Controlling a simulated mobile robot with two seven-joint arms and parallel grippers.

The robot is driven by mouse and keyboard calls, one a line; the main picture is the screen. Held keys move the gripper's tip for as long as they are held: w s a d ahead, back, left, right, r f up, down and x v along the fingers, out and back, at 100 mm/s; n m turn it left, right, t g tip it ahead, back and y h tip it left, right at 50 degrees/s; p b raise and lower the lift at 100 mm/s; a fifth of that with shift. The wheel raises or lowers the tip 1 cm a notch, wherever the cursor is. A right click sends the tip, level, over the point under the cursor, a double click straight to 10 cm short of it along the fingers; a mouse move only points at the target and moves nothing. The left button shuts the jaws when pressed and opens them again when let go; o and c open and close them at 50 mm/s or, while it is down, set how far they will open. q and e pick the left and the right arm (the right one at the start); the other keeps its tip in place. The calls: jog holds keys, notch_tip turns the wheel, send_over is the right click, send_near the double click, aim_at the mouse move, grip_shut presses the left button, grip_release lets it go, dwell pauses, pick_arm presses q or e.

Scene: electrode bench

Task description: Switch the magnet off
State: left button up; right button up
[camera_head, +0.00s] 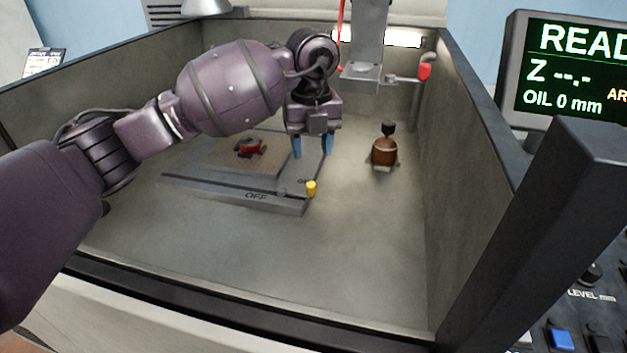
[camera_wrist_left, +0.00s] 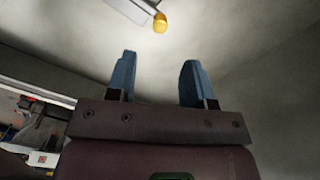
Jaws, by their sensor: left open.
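The magnet (camera_head: 190,186) is a flat grey block on the tank floor, with "OFF" lettered on its front face. A small yellow knob (camera_head: 311,188) stands at its front right corner. The knob also shows in the left wrist view (camera_wrist_left: 160,22), beyond and between my fingertips. My left gripper (camera_head: 312,150) is open and empty, its blue fingers pointing down over the right part of the magnet, behind the knob. In the left wrist view the two blue fingers (camera_wrist_left: 157,75) stand apart with nothing between them. My right gripper is not seen.
A brown plate with a red and black part (camera_head: 249,147) lies on the magnet. A copper-coloured pot with a black knob (camera_head: 384,151) stands to the right. A grey machine head (camera_head: 362,75) hangs at the back. Tank walls (camera_head: 470,130) surround the floor; the front floor is clear.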

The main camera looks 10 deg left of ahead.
aim_at(311, 183)
pick_arm(q)
notch_tip(311, 183, down, 9)
jog(key=shift+r+b, duration=0.15)
jog(key=shift+b, duration=0.8)
jog(key=shift+f, duration=0.5)
grip_shut()
